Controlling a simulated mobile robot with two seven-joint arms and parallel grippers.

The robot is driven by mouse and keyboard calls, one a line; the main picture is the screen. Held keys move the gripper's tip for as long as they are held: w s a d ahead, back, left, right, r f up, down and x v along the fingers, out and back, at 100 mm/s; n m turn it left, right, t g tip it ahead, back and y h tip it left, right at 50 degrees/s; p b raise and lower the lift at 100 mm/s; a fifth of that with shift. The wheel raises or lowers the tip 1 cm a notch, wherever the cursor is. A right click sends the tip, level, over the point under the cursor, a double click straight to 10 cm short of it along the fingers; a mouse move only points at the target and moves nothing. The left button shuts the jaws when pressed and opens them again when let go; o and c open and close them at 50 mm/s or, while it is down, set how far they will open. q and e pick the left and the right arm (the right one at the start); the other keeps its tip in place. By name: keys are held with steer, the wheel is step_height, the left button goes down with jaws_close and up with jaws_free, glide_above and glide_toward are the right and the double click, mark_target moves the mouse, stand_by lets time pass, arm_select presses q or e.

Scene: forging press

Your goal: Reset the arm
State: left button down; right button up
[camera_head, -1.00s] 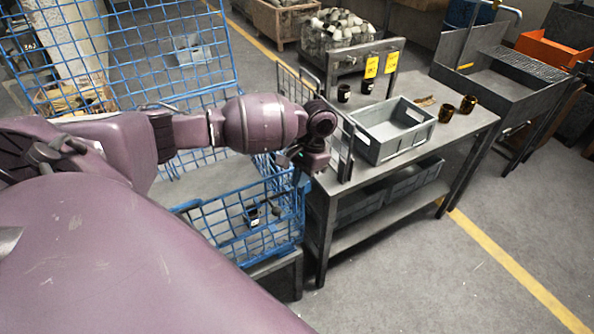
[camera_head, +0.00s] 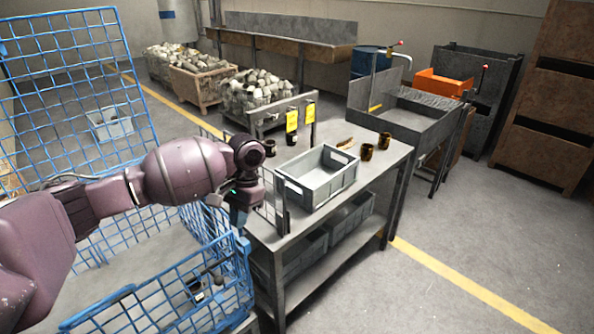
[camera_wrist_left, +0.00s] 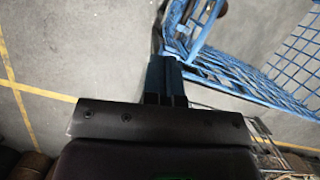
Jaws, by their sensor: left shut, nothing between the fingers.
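My left arm comes in from the left in the head view and reaches across the blue wire cage (camera_head: 165,303). My left gripper (camera_head: 238,218) hangs down between the cage's right side and the near left edge of the grey table (camera_head: 312,238). In the left wrist view the left gripper (camera_wrist_left: 165,75) has its two dark fingers together, with nothing between them. The blue wire cage (camera_wrist_left: 225,72) shows to the right of the fingertips there. My right gripper shows in neither view.
A grey crate (camera_head: 318,190) stands on the table beside a wire rack. Two brown-gold cups (camera_head: 375,148) stand behind it, and two dark cups (camera_head: 280,143) near the yellow tags. A dark cup (camera_head: 196,288) is in the cage.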

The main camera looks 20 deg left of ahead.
arm_select(q)
steer(key=shift+w, duration=0.1)
steer(key=w+d+r+m+t+h, duration=0.1)
steer(key=w+d+t, duration=0.1)
steer(key=w+t, duration=0.25)
steer(key=w+d+r+m+t, duration=0.1)
steer(key=w+d+m+t, duration=0.15)
steer(key=w+t, duration=0.2)
steer(key=d+f+m+t+h, duration=0.2)
steer(key=d+f+t+h, duration=0.15)
steer(key=d+t, duration=0.35)
steer(key=s+a+f+n+y, duration=0.1)
steer(key=s+f+n, duration=0.1)
steer(key=s+f, duration=0.4)
steer(key=s+a+f+n+y+b, duration=0.1)
steer(key=s+f+n, duration=0.1)
steer(key=s+f, duration=0.5)
steer(key=s+a+f+n+g+y+b, duration=0.1)
steer(key=s+f, duration=0.6)
steer(key=s, duration=0.9)
steer(key=shift+s+a+n+y, duration=0.15)
steer(key=shift+a+n+y, duration=0.35)
steer(key=shift+n, duration=0.35)
